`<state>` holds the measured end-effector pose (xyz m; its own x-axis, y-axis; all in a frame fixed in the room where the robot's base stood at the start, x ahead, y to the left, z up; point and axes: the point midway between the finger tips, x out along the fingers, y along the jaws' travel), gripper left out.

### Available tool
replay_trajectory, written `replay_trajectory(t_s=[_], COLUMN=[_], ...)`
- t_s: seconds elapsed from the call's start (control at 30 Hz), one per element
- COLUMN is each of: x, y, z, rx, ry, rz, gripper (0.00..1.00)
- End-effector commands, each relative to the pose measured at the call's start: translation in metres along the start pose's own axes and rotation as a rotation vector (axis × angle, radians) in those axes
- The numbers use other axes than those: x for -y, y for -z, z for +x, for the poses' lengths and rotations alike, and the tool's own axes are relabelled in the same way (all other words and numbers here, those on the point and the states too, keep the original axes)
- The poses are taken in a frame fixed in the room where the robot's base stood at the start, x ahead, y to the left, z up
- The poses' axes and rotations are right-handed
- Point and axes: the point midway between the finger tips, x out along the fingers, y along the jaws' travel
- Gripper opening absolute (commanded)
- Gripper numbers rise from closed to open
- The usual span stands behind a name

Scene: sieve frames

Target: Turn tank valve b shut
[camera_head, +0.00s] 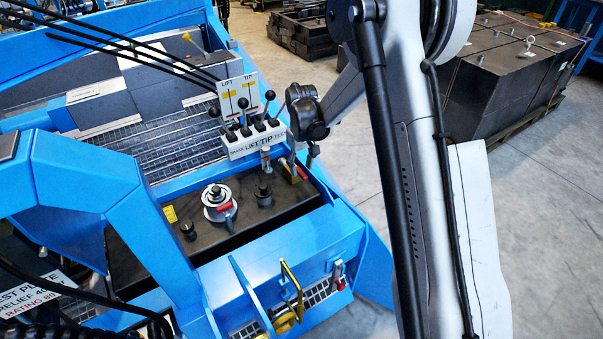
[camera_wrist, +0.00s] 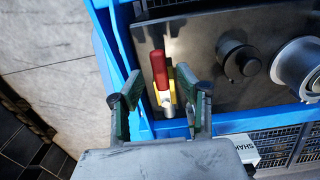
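A valve with a red handle (camera_wrist: 159,70) and a yellow part below it stands near the corner of the dark tank top (camera_wrist: 205,45). I see no label on it, so I cannot tell if it is valve b. My gripper (camera_wrist: 160,94) is open, with its two fingers on either side of the valve and apart from it. In the head view my gripper (camera_head: 290,162) is low at the right end of the dark tank top (camera_head: 150,250), partly hidden by my arm. The valve (camera_head: 301,173) is only partly seen there.
A lever block (camera_head: 255,139) with several black-knobbed levers stands close left of my gripper. A silver filler cap (camera_head: 217,200) and a black cap (camera_head: 264,196) are on the tank top. A yellow handle (camera_head: 291,290) is at the front. Open floor lies to the right.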

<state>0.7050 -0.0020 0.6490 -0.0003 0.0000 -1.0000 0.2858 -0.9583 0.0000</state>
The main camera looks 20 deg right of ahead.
Motion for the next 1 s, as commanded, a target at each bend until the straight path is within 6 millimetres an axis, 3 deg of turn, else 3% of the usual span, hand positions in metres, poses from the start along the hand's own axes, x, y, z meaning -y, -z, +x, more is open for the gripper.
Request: replay_trajectory(t_s=[0.2, 0.5, 0.8, 1.0], x=[0.000, 0.000, 0.000, 0.000], y=[0.000, 0.000, 0.000, 0.000], z=[0.017, 0.019, 0.019, 0.019], rx=[0.000, 0.000, 0.000, 0.000], ry=[0.000, 0.000, 0.000, 0.000], rz=[0.000, 0.000, 0.000, 0.000], gripper=[0.35, 0.35, 0.00, 0.00])
